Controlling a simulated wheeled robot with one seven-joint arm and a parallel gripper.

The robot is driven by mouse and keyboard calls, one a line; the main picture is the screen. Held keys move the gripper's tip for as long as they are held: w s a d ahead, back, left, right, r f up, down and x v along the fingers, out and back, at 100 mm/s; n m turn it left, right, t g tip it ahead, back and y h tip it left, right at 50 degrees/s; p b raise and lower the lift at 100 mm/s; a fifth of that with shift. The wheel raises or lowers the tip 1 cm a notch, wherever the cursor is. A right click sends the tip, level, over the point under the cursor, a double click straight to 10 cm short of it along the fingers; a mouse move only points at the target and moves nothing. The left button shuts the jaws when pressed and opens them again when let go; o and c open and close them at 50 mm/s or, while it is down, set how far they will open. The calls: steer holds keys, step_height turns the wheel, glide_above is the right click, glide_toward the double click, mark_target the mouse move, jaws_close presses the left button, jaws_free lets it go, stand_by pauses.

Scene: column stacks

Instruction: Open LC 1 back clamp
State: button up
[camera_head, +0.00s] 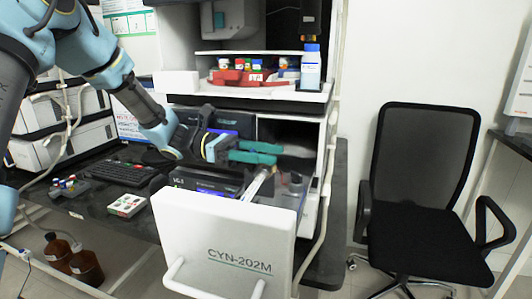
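The LC 1 unit (205,187) is a dark box with a small label and a lit blue strip, in the instrument stack above the pulled-out white front panel marked CYN-202M (222,238). A pale, slanted column-like tube (257,184) shows to its right. My gripper (279,153) reaches in from the left, above the tube and the LC 1 unit. Its two teal fingers point right and look slightly apart, with nothing visible between them. The back clamp cannot be made out; the fingers and the dark interior may hide it.
A shelf above holds a red tray with coloured-cap vials (245,76) and a blue-capped bottle (311,66). A keyboard (122,172) and a small white box (127,205) lie on the bench at left. A black office chair (420,240) stands at right.

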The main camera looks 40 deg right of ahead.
jaws_close()
stand_by(0.3)
